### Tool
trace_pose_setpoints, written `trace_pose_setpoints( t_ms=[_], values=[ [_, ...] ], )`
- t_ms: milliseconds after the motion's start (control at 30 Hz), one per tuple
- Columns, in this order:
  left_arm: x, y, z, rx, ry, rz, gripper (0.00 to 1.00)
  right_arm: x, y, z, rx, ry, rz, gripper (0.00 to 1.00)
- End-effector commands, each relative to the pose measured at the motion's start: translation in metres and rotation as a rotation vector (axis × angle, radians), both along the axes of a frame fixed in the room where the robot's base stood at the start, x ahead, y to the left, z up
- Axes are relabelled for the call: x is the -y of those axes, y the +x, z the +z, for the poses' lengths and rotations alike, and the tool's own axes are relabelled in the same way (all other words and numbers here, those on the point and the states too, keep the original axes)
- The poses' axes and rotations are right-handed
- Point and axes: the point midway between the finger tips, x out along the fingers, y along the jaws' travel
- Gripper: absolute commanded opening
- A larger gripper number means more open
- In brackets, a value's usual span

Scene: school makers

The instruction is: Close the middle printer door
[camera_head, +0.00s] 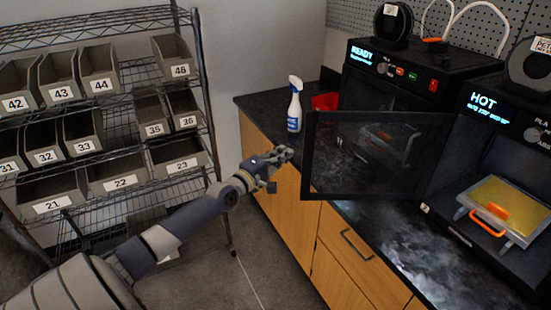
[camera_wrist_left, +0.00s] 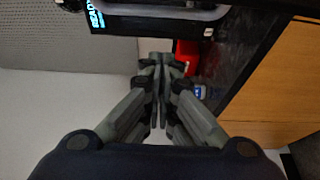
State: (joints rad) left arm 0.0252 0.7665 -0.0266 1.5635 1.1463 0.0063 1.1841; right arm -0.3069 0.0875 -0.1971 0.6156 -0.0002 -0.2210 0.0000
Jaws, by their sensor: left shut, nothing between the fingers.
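A black-framed glass door (camera_head: 375,155) stands swung open over the counter, in front of the printer marked READY (camera_head: 395,72). Its right edge meets the left front edge of the printer marked HOT (camera_head: 490,115), whose front is open. Inside that printer is a plate with an orange handle (camera_head: 488,220). My left gripper (camera_head: 284,154) is shut and empty, just left of the door's free edge and apart from it in the picture. It also shows shut in the left wrist view (camera_wrist_left: 162,62). My right gripper is not in view.
A spray bottle (camera_head: 294,110) and a red bin (camera_head: 325,101) stand on the dark counter (camera_head: 262,104), behind the door's free edge. Wooden cabinets (camera_head: 290,200) with handles are below. Floor shows between shelf and cabinets.

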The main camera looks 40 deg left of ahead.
Motion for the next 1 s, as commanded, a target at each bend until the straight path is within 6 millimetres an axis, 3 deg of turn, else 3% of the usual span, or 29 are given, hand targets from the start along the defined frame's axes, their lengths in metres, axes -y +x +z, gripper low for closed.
trace_pose_setpoints(
  t_ms=[400, 633, 1000],
  values=[
    [0.0, 0.053, 0.001, 0.002, 0.002, 0.001, 0.0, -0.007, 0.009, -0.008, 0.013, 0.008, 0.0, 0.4],
    [0.02, 0.037, 0.004, -0.002, -0.002, 0.0, 0.0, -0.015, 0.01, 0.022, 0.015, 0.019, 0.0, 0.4],
    [0.032, 0.027, 0.0, 0.0, 0.001, 0.0, 0.0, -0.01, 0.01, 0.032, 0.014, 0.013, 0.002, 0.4]
  ],
)
